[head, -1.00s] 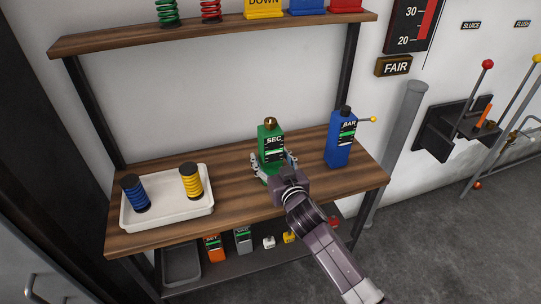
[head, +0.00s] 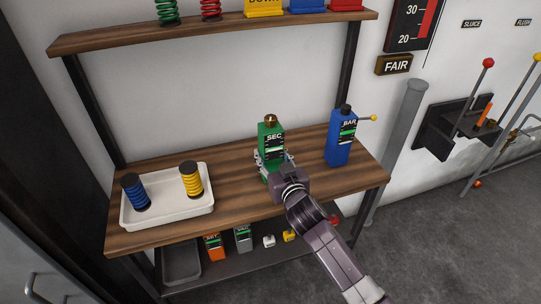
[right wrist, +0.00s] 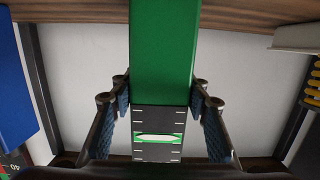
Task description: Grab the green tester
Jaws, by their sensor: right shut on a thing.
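The green tester (head: 271,141), labelled SEC with a brass knob on top, stands upright at the middle of the wooden bench. My right gripper (head: 275,164) is shut on its sides. In the right wrist view the green body (right wrist: 165,50) runs between the two fingers of my right gripper (right wrist: 165,112), with its dark scale panel low in the picture. I cannot tell whether its base touches the bench. My left gripper is not in view.
A blue tester (head: 340,145) labelled BAR, with a yellow-tipped rod, stands to the right. A white tray (head: 170,219) with a blue coil and a yellow coil is to the left. A shelf (head: 220,27) runs above, and a lower shelf (head: 275,254) holds more devices.

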